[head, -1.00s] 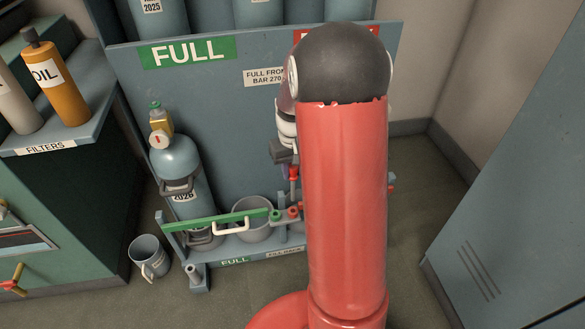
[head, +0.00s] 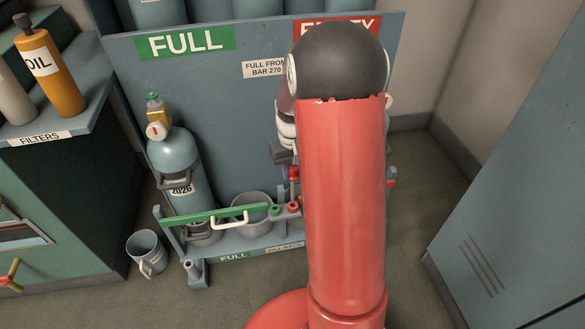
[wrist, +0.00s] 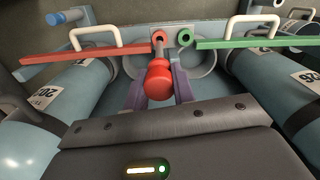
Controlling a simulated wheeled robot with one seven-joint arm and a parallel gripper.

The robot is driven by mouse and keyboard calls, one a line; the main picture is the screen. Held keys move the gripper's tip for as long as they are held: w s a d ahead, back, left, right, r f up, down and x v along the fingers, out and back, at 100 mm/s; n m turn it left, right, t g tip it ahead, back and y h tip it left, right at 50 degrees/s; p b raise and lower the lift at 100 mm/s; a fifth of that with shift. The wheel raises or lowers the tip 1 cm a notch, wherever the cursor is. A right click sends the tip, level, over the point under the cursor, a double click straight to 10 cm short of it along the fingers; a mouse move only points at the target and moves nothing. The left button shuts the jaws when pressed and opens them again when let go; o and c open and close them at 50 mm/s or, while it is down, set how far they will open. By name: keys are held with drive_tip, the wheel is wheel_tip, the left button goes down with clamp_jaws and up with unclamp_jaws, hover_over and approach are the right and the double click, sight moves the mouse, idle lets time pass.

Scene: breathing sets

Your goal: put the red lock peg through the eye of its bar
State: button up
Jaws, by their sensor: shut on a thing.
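My gripper (wrist: 157,95) is shut on the red lock peg (wrist: 158,78), its purple fingers on either side of it. In the wrist view the red bar (wrist: 95,47) reaches in from the left, and its red eye (wrist: 158,37) lies just beyond the peg. The peg looks apart from the eye, but I cannot tell the depth between them. In the head view my gripper (head: 291,172) is half hidden by my arm, above the red eye (head: 293,207). The rest of the red bar is mostly hidden there.
A green bar (head: 215,215) with its green eye (wrist: 184,37) lies beside the red eye. A gas cylinder (head: 174,165) stands behind the green bar. A grey bucket (head: 250,210) sits between the cylinders.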

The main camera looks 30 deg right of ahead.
sight(293, 184)
drive_tip(key=shift+f+b, duration=1.2)
drive_tip(key=shift+f, duration=0.6)
drive_tip(key=o, duration=1.1)
drive_tip(key=shift+c, duration=0.2)
